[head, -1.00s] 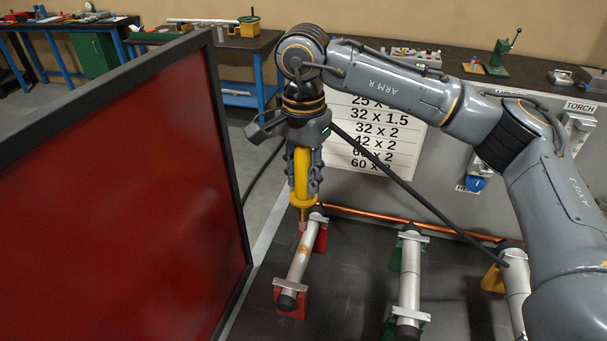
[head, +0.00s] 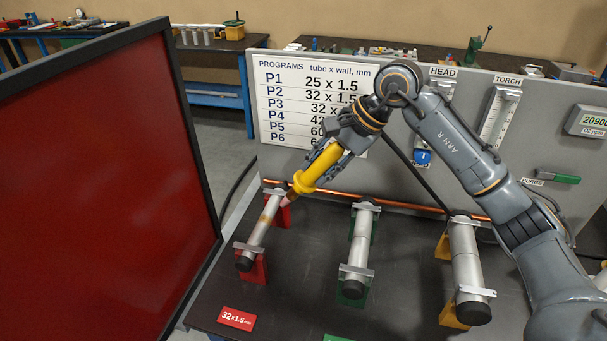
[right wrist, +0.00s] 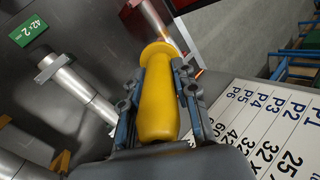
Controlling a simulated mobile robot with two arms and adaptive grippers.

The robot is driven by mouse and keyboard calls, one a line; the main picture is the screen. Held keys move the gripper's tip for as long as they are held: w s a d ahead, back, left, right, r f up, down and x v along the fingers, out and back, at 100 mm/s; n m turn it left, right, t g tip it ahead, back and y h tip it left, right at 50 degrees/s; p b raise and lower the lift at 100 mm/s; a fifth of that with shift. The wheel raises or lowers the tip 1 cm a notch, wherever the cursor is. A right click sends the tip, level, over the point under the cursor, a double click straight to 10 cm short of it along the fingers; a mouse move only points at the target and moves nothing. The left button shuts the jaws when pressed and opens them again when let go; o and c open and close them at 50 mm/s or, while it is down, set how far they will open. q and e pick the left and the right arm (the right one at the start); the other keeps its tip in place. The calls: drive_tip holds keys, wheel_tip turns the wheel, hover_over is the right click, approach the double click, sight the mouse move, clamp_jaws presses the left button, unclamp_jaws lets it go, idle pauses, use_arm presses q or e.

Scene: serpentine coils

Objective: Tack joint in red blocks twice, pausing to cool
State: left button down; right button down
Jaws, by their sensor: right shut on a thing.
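A pale metal tube (head: 257,232) lies across the red blocks (head: 254,267) at the left of the bench, with a dark cap at its near end. A brownish heat-tinted band (head: 268,214) shows partway along it. My right gripper (head: 309,175) is shut on a yellow torch (head: 322,167), tilted with its nozzle down and left. The nozzle tip (head: 287,201) is just right of the tube's far part; I cannot tell whether it touches. In the right wrist view the yellow handle (right wrist: 157,103) sits between the fingers. My left gripper is out of view.
A dark red screen (head: 100,175) stands close on the left. Tubes on green blocks (head: 360,250) and yellow blocks (head: 467,260) lie to the right. A copper bar (head: 385,200) runs behind. A grey panel (head: 400,175) carries a program chart (head: 310,100). A red label (head: 237,318) lies in front.

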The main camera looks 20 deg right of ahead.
sight(304, 187)
drive_tip(key=shift+d+f, duration=0.1)
drive_tip(key=shift+d, duration=0.35)
drive_tip(key=shift+d+t, duration=0.2)
drive_tip(key=shift+t, duration=0.1)
drive_tip(key=shift+a+f, duration=0.15)
drive_tip(key=shift+f, duration=0.2)
drive_tip(key=b+x, duration=0.1)
drive_tip(key=x, duration=0.3)
drive_tip(key=shift+w, duration=0.1)
drive_tip(key=shift+w+a+f, duration=0.2)
drive_tip(key=shift+a+f, duration=0.2)
drive_tip(key=shift+f, duration=0.1)
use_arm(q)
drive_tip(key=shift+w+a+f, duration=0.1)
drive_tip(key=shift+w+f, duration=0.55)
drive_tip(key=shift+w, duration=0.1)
use_arm(e)
drive_tip(key=shift+w+a+f, duration=0.2)
drive_tip(key=shift+a+f, duration=0.05)
drive_tip(key=shift+f, duration=0.1)
use_arm(q)
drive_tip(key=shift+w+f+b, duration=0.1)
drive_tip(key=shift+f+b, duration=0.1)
drive_tip(key=shift+b, duration=0.1)
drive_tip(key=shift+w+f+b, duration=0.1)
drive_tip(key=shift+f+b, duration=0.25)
use_arm(e)
drive_tip(key=shift+w+a+f, duration=0.1)
drive_tip(key=shift+a+f, duration=0.05)
drive_tip(key=shift+f, duration=0.1)
